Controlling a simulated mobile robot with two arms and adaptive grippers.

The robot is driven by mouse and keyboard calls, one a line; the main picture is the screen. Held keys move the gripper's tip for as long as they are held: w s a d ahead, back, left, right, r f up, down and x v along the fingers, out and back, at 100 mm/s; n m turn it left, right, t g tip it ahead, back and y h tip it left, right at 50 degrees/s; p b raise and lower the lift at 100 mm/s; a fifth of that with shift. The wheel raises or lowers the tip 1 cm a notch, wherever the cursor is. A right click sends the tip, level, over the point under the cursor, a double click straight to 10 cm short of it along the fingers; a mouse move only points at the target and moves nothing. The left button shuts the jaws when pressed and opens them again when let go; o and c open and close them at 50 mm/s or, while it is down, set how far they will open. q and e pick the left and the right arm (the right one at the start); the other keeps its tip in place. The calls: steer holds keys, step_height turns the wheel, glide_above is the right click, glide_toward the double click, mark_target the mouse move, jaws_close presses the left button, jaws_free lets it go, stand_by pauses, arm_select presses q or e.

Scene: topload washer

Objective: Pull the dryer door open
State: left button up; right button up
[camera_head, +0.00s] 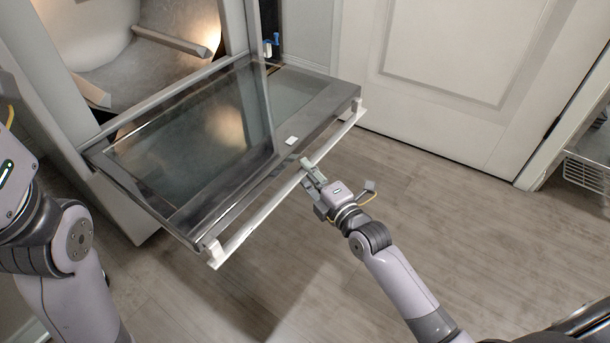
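The dryer door (185,150) is hinged down and lies roughly level in front of the dryer, with its dark glass window facing up. The dryer drum (150,60) shows open and lit behind it. A long white handle bar (268,205) runs along the door's outer edge. My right gripper (311,172) is at the middle of this bar, its fingertips touching or very close to it. I cannot tell whether the fingers close around the bar. My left arm is at the left edge; its gripper is out of view.
A white panelled door (455,70) stands behind on the right. A wire rack (588,170) is at the far right edge. The wood floor (440,210) in front of the dryer and to the right is clear. Blue and white fittings (271,45) sit beside the dryer opening.

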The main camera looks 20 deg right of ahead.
steer(key=shift+w+a, duration=0.2)
steer(key=shift+w, duration=0.5)
steer(key=shift+c, duration=0.4)
jaws_close()
